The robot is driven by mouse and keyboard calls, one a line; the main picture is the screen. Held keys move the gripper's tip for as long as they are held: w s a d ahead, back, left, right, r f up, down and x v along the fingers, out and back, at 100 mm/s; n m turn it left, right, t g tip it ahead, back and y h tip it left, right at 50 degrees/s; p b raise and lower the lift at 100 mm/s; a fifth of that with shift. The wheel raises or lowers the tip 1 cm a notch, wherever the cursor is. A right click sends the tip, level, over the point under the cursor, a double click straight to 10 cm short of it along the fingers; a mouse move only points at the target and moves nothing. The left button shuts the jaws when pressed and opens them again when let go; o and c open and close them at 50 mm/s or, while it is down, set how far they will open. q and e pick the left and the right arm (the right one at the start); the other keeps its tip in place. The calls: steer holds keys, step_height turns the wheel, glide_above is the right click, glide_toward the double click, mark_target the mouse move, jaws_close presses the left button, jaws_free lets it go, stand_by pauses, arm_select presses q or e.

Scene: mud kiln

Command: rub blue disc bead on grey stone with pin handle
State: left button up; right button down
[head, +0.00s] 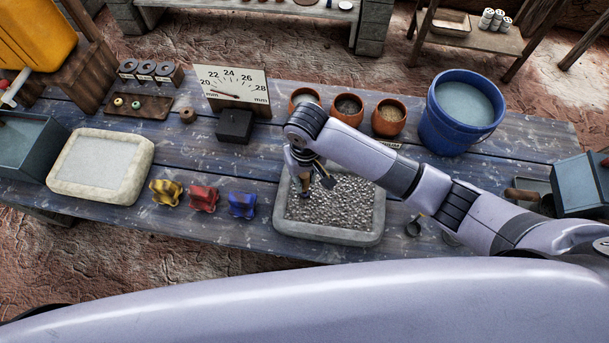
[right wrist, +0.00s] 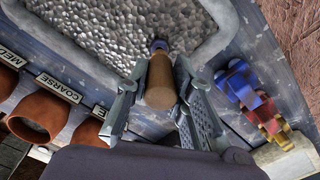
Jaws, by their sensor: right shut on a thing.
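My right gripper (head: 304,180) is over the left part of the grey stone (head: 350,200), a rough, pebbly grey surface inside a pale rim. In the right wrist view the gripper (right wrist: 152,92) is shut around the wooden pin handle (right wrist: 160,82). The blue disc bead (right wrist: 158,46) is at the handle's far end, against the rough grey stone (right wrist: 120,30) behind it. I cannot tell whether the bead touches the stone. My left gripper is not in view.
Yellow (head: 166,192), red (head: 203,198) and blue (head: 242,205) blocks stand left of the stone. A pale basin (head: 60,188) lies farther left. Clay pots (head: 389,118), a dial gauge (head: 232,84) and a blue bucket (head: 432,130) stand behind.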

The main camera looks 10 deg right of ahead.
steer(key=shift+f, duration=1.05)
stand_by(1.2)
